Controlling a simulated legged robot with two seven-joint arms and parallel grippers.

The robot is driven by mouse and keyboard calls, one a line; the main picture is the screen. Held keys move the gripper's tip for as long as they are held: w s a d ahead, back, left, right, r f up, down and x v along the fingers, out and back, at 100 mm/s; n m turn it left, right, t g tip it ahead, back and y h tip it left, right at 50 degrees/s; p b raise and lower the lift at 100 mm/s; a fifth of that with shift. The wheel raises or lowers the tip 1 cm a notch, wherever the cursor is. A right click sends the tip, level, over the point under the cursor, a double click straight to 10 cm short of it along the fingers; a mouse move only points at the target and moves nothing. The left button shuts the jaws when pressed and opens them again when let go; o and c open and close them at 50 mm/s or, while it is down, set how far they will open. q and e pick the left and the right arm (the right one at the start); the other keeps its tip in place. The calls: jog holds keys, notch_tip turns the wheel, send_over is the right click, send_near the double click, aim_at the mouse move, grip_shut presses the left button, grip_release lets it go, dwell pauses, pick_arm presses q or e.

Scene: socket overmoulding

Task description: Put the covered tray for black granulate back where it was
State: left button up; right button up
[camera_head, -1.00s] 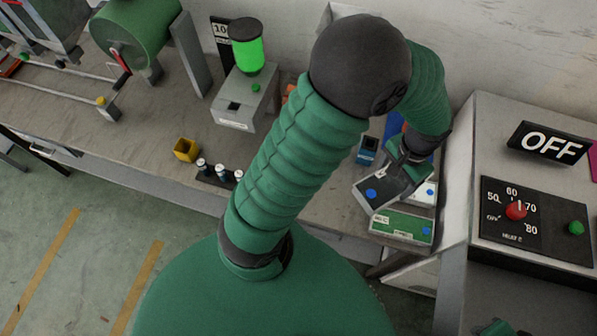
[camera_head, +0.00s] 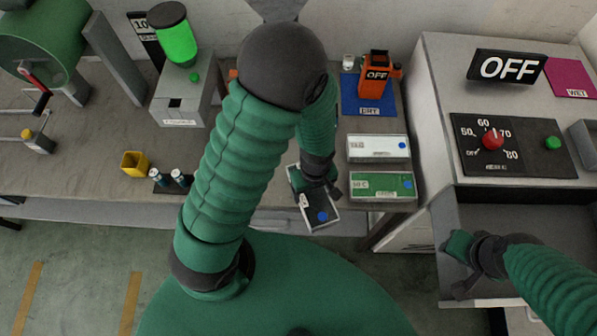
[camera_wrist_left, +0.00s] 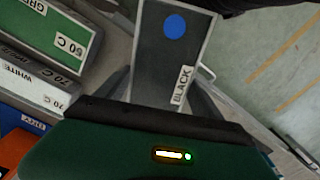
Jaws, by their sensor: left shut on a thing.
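The covered tray for black granulate (camera_head: 321,217) is dark grey with a blue dot and a white label. In the left wrist view, the tray (camera_wrist_left: 168,75) carries the label BLACK. My left gripper (camera_head: 322,186) is shut on its far end. The tray is tilted in the picture, at the table's front edge, left of the green tray. I cannot tell whether it touches the table. My right gripper (camera_head: 460,268) is in front of the grey machine at the right, away from the tray; its finger opening is unclear.
The green tray (camera_head: 366,193) and the white tray (camera_head: 368,155) lie one behind the other on the table (camera_head: 80,160). An orange device (camera_head: 374,84) stands on a blue DRY mat (camera_head: 352,99) behind them. A yellow box (camera_head: 134,164) and small bottles are at the left.

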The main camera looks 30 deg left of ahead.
aim_at(297, 167)
pick_arm(q)
jog(key=w+a, duration=0.1)
jog(key=a, duration=0.1)
jog(key=w+a+p, duration=0.1)
jog(key=w+a, duration=0.1)
jog(key=a, duration=0.1)
jog(key=w+a, duration=0.1)
jog(key=a, duration=0.2)
jog(key=shift+w+f, duration=0.15)
jog(key=shift+f, duration=0.6)
notch_tip(297, 167, down, 2)
jog(key=shift+d+f+p, duration=0.15)
jog(key=shift+f+p, duration=0.1)
jog(key=shift+p, duration=0.15)
jog(key=shift+w+d+f, duration=0.1)
jog(key=shift+f, duration=0.05)
jog(key=o, duration=1.5)
jog(key=shift+f, duration=0.1)
jog(key=o, duration=0.5)
jog(key=shift+a, duration=0.2)
